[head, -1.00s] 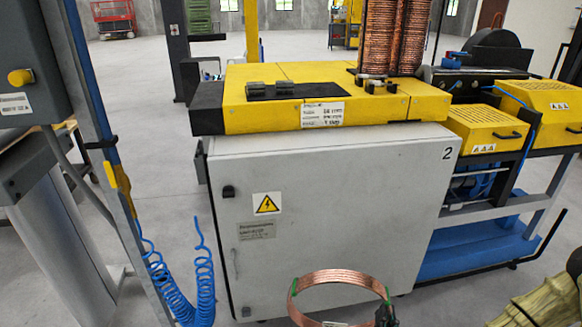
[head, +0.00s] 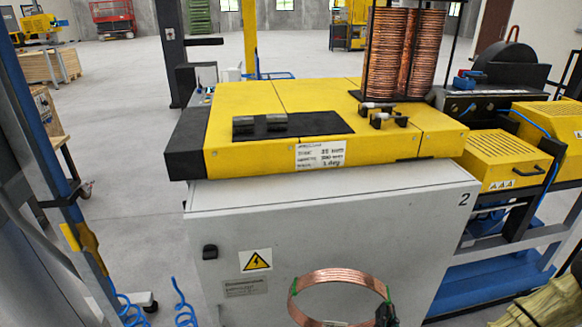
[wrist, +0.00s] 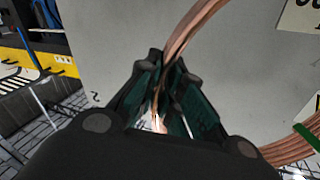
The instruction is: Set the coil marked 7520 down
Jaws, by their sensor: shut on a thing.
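A copper coil (head: 338,274) shows upright as a ring at the bottom of the head view, in front of the grey cabinet. My gripper (head: 386,312) is at its right side. In the wrist view my gripper (wrist: 165,72) is shut on the copper coil (wrist: 196,30), which passes between the dark green finger pads. A white label (wrist: 301,18) is cut off at the upper right of the wrist view, so I cannot read whether it says 7520. A green band (wrist: 307,135) shows on the coil.
Yellow boxes (head: 505,160) are at right. A blue-edged post (head: 55,160) is at left.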

